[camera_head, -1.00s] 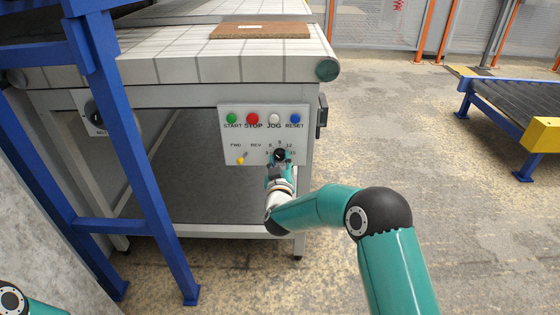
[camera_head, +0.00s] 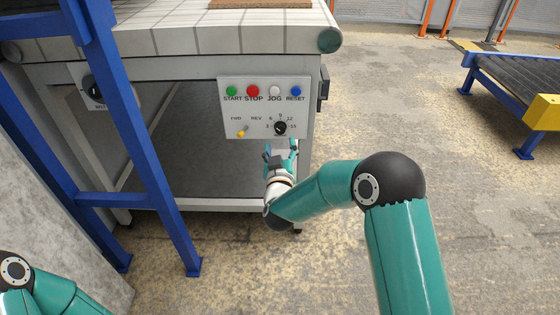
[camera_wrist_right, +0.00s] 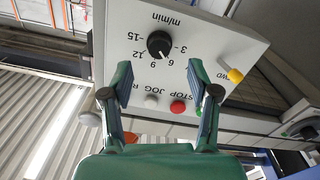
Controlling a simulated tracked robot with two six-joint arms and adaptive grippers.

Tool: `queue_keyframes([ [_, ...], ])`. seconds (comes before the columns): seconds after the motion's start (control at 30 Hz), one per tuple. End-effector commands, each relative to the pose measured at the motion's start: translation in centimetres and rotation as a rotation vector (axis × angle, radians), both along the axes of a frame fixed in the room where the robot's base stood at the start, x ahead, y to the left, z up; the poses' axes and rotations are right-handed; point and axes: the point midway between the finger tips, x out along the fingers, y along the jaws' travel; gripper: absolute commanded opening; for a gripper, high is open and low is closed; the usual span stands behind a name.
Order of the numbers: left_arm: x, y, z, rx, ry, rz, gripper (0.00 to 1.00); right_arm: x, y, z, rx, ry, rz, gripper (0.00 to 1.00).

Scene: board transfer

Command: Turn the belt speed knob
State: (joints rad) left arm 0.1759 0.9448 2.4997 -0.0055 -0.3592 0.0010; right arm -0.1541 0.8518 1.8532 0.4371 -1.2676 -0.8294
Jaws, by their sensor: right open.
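The belt speed knob (camera_head: 280,127) is a black round dial at the lower right of the white control panel (camera_head: 260,103). In the right wrist view the knob (camera_wrist_right: 160,44) appears upside down, with a light pointer mark towards the 6, on the side of the 9. My right gripper (camera_head: 281,149) is just below the knob in the head view, apart from it. The wrist view shows its two fingers (camera_wrist_right: 161,92) spread wide with nothing between them. My left gripper is out of view; only part of that arm shows at lower left.
Above the knob are green, red, white and blue buttons; a yellow-tipped toggle (camera_head: 241,133) sits to its left. Blue frame legs (camera_head: 130,140) stand left of the panel. A brown board (camera_head: 258,4) lies on the belt above. Open floor lies right of the panel.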

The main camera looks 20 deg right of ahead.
Motion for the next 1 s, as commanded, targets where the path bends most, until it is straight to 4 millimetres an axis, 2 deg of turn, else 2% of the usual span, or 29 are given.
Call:
queue_keyframes([
  [0.1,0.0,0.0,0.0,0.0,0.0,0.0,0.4,-2.3,0.8,0.0,0.001,0.002,0.003,0.6],
  [0.33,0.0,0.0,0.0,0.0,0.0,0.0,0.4,-5.1,1.5,0.0,0.001,0.0,0.001,0.6],
  [0.87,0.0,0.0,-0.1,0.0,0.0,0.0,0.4,-5.6,1.6,-0.1,0.0,0.0,0.0,0.6],
  [1.0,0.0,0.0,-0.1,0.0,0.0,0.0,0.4,-5.6,1.0,-0.3,0.0,0.005,-0.011,0.6],
])
